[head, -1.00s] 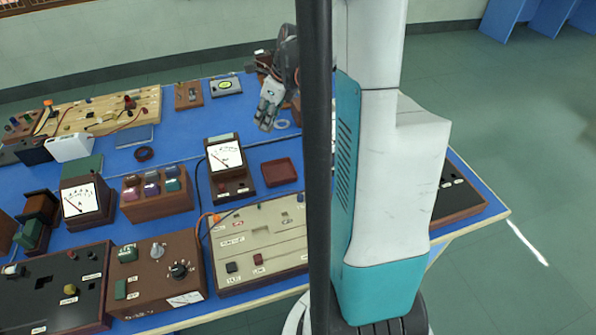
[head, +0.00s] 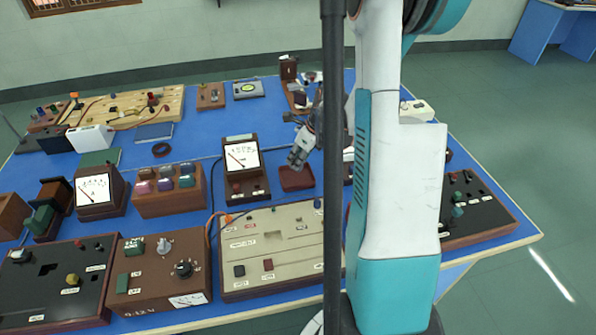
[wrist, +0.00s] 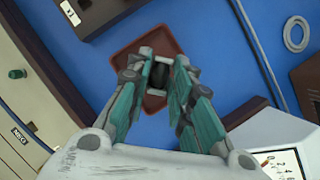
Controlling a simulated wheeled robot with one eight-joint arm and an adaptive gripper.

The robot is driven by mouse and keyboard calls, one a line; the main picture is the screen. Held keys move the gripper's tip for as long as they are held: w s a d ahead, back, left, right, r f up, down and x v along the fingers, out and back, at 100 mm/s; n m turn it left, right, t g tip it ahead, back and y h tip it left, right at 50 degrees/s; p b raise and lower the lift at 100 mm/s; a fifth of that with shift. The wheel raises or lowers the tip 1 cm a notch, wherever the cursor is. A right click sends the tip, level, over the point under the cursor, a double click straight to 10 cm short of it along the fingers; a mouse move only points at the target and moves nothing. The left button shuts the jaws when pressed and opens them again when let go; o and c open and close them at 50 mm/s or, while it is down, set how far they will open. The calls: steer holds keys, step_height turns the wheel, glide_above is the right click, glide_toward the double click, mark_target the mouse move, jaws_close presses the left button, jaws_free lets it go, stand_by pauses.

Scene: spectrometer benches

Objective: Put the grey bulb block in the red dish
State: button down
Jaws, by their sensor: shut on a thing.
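The red dish (head: 297,182) lies on the blue bench, to the right of the upright meter; it also shows in the wrist view (wrist: 152,36), beneath my fingers. My gripper (head: 297,159) is just above the dish in the head view, pointing down. In the wrist view my gripper (wrist: 160,66) is shut on a small dark grey block (wrist: 160,76), which I take as the grey bulb block. The fingers hide most of it. It overlaps the dish in the wrist view; its height above the dish is unclear.
A brown meter box (head: 245,170) stands close to the left of the dish. A cream panel (head: 270,245) lies in front of it. A grey ring (wrist: 296,34) and a white device (wrist: 268,140) are nearby. Some blue bench around the dish is bare.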

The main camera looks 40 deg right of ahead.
steer(key=shift+f+b, duration=0.75)
steer(key=shift+f, duration=1.45)
steer(key=shift+f, duration=0.15)
steer(key=c, duration=1.4)
jaws_free()
steer(key=shift+r, duration=0.25)
steer(key=p+v, duration=0.4)
steer(key=v, duration=0.7)
steer(key=shift+s+d+r, duration=0.1)
steer(key=shift+s+r, duration=0.2)
steer(key=shift+r, duration=0.05)
